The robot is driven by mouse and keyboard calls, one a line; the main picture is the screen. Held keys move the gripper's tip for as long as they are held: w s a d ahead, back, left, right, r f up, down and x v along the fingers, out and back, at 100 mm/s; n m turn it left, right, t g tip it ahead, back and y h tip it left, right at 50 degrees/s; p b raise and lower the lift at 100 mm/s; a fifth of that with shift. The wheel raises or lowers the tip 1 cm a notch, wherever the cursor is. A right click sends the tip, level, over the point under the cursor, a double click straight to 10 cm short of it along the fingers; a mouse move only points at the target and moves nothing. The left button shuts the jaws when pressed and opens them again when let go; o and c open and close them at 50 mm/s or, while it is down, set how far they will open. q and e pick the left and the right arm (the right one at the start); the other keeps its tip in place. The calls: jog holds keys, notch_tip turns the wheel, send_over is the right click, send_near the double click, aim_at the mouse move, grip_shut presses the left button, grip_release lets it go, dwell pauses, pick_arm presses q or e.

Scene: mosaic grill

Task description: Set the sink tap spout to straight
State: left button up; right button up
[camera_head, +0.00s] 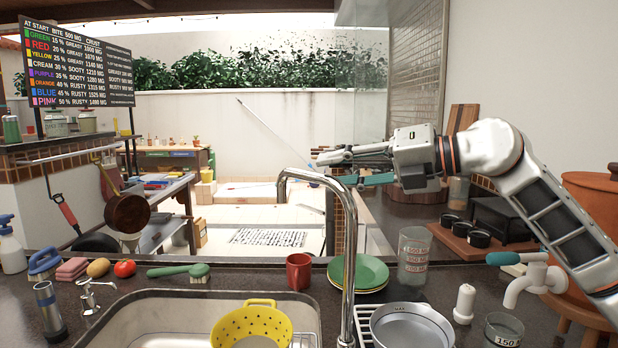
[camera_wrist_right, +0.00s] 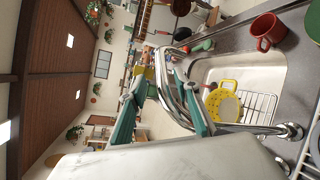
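Contact with the spout cannot be told. My left gripper is in neither view.
A yellow colander (camera_head: 228,326) sits in the sink (camera_head: 150,305). A red mug (camera_head: 299,271), green plates (camera_head: 372,273), a glass (camera_head: 413,256) and a metal pan (camera_head: 411,328) stand around the tap base. A white tap (camera_head: 535,278) is at right. The air left of the spout is clear.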

aim_at(309, 175)
jog(key=x, duration=0.6)
jog(key=shift+w+f, duration=0.1)
jog(key=shift+w, duration=0.05)
grip_shut()
